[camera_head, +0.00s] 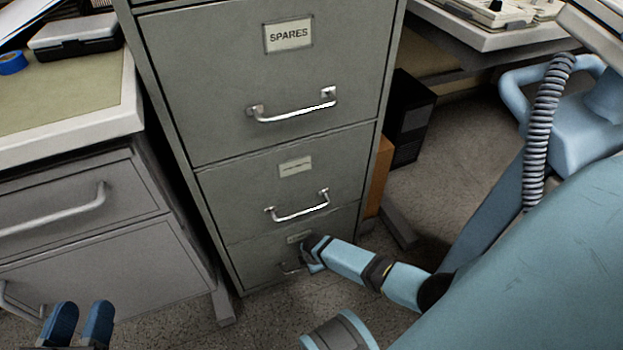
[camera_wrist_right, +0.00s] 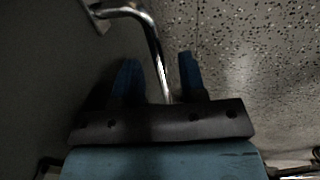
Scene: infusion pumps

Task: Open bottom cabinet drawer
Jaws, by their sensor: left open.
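The grey filing cabinet (camera_head: 265,85) stands upright with its drawers shut. Its bottom drawer (camera_head: 258,265) is low near the floor, with a small label and a metal handle (camera_head: 291,268) partly hidden by my right gripper (camera_head: 308,256). In the right wrist view, the handle's bar (camera_wrist_right: 156,55) passes between the two blue fingers of my right gripper (camera_wrist_right: 158,65). Gaps show on both sides of the bar, so the gripper is open around it. My left gripper (camera_head: 80,308) is open and empty at the lower left, away from the cabinet.
A desk (camera_head: 110,125) with its own drawers stands close on the cabinet's left. A dark box (camera_head: 409,115) and a brown box (camera_head: 378,177) stand to the right. Speckled floor (camera_head: 270,320) is free before the cabinet.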

